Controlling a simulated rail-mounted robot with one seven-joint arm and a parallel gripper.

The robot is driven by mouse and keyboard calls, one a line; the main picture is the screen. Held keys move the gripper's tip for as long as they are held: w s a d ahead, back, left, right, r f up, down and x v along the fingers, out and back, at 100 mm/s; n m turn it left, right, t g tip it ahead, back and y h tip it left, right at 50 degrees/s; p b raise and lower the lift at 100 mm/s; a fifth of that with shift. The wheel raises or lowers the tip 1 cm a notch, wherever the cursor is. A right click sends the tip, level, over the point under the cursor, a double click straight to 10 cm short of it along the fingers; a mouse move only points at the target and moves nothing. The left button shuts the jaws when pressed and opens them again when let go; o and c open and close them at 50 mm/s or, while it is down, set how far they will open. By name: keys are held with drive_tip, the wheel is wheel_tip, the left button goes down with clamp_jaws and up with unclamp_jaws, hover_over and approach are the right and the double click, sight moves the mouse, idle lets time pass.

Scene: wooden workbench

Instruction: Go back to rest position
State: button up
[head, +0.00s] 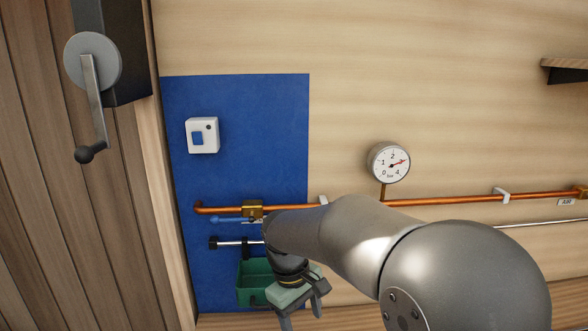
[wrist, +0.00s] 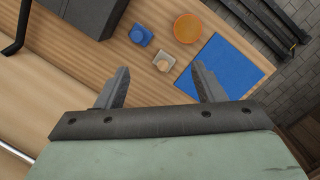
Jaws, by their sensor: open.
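My gripper (wrist: 160,88) is open in the wrist view, with its two fingers well apart and nothing between them. Beyond and below the fingers lies the wooden bench top (wrist: 150,24). In the head view my gripper (head: 301,318) hangs at the lower middle, pointing down, in front of the lower edge of the wall. My arm reaches in from the lower right and hides part of the pipe and wall.
The wrist view shows a blue block (wrist: 140,35), a beige block (wrist: 164,62), an orange disc (wrist: 187,28) and a blue mat (wrist: 226,70). The head view shows a green bin (head: 250,290), copper pipe (head: 450,200), gauge (head: 389,163), switch (head: 202,135) and crank (head: 93,90).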

drive_tip(key=s+d+f+m+y, duration=0.1)
drive_tip(key=s+d+m, duration=0.3)
drive_tip(key=s+d, duration=0.4)
drive_tip(key=s+d+f+m+y, duration=0.15)
drive_tip(key=s+d+m, duration=0.3)
drive_tip(key=s, duration=0.55)
wheel_tip(320, 180, down, 10)
drive_tip(key=s+t+b, duration=0.1)
drive_tip(key=b, duration=0.9)
drive_tip(key=shift+a, duration=0.15)
drive_tip(key=shift+r, duration=0.15)
drive_tip(key=shift+c, duration=0.9)
